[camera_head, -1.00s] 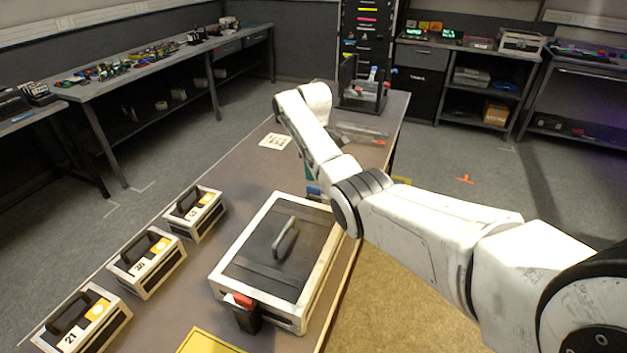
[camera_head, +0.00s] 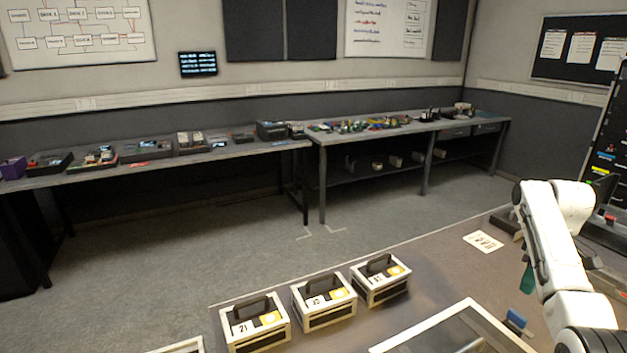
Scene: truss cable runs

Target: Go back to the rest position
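My white arm (camera_head: 562,255) rises at the right edge of the view and bends at a joint near its top. My gripper cannot be made out; the arm's far end is hidden or out of view. Three small white-framed boxes with black handles and yellow labels stand in a row on the table: one marked 21 (camera_head: 254,324), a middle one (camera_head: 324,301) and a right one (camera_head: 380,280). A larger white-framed case (camera_head: 455,335) shows only in part at the bottom edge.
The dark table (camera_head: 440,262) has clear room behind the boxes, with a printed card (camera_head: 483,242) on it. A small blue item (camera_head: 515,320) stands near my arm. Long benches (camera_head: 330,140) with loose parts line the wall. Grey floor (camera_head: 200,235) lies open between.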

